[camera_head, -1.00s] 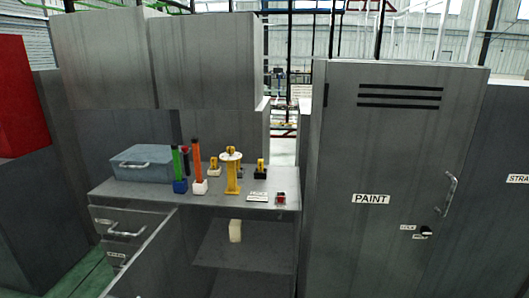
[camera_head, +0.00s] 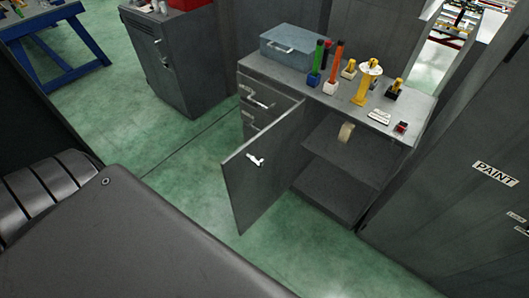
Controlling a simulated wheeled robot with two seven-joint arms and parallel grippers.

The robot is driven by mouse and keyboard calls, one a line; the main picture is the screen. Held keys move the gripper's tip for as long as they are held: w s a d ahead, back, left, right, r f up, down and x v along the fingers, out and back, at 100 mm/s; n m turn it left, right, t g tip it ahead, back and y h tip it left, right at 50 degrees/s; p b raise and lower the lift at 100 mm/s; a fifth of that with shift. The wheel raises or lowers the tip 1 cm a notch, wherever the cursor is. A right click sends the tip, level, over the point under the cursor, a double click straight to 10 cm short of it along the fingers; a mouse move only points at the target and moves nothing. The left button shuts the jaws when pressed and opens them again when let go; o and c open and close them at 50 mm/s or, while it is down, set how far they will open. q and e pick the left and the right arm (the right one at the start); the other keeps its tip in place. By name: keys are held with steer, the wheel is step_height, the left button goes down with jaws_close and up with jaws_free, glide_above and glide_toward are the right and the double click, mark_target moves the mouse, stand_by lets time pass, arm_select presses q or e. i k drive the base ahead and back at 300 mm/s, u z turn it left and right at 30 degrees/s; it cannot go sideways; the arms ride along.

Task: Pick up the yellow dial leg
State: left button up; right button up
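The yellow dial leg (camera_head: 364,88) stands upright on the grey workbench top (camera_head: 290,75), with a round white dial (camera_head: 370,67) at its upper end. It is right of the orange stick in its white base (camera_head: 334,70) and left of a small yellow piece on a black base (camera_head: 395,87). Another small yellow piece (camera_head: 349,69) is just behind it to the left. Nothing is holding the leg. Neither of my grippers shows in view.
The bench's cabinet door (camera_head: 262,165) hangs open toward me. A grey-blue toolbox (camera_head: 291,49) and a green stick (camera_head: 318,60) stand on the bench's left. A PAINT cabinet (camera_head: 455,190) is at right. Green floor (camera_head: 180,160) is clear on the left.

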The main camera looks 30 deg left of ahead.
mark_target(359, 98)
steer(key=z, duration=3.3)
steer(key=k, duration=2.7)
steer(key=u, duration=2.1)
steer(key=i, duration=0.55)
